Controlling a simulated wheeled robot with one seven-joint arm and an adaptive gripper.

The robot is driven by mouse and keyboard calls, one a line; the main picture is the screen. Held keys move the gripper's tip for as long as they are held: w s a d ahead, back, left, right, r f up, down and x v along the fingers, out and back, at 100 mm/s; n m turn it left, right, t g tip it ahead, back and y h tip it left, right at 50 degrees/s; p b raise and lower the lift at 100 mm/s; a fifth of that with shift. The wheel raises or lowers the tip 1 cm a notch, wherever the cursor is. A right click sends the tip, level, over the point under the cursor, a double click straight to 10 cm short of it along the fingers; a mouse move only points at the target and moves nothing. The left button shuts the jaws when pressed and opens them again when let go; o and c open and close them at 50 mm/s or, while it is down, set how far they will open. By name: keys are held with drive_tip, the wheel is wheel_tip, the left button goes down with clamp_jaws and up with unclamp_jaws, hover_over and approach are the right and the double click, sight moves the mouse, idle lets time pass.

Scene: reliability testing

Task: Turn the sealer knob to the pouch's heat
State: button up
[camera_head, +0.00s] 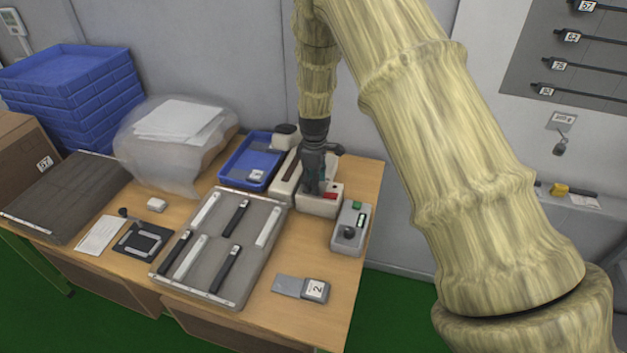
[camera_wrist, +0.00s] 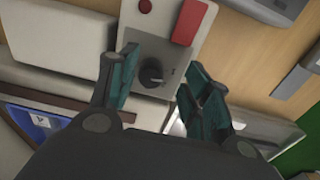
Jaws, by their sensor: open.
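The sealer (camera_head: 318,203) is a cream-white machine near the back right of the table, with red parts on its front end. In the wrist view its panel (camera_wrist: 165,45) shows a dark round knob (camera_wrist: 151,73) on a grey plate, beside a red rectangular switch and a small red button. My gripper (camera_head: 318,188) points down over the sealer and hides the knob in the head view. In the wrist view its open teal fingers (camera_wrist: 158,80) stand on either side of the knob, apart from it. A flat grey item labelled 2 (camera_head: 302,289), perhaps the pouch, lies at the front right.
A grey box with a black knob (camera_head: 350,230) stands right of the sealer. A blue tray (camera_head: 250,161) is to its left. A grey tray (camera_head: 215,243) with several black and white strips lies in front. Blue crates (camera_head: 75,90) and a plastic-wrapped bundle (camera_head: 178,140) stand at the left.

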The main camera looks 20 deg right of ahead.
drive_tip(key=shift+w, duration=0.1)
drive_tip(key=c, duration=0.3)
drive_tip(key=shift+w+f, duration=0.65)
drive_tip(key=shift+f, duration=0.05)
drive_tip(key=c, duration=0.7)
drive_tip(key=shift+s+r, duration=0.15)
drive_tip(key=shift+r, duration=0.05)
drive_tip(key=shift+c, duration=0.3)
drive_tip(key=shift+m, duration=0.3)
drive_tip(key=m, duration=0.9)
drive_tip(key=shift+r, duration=0.1)
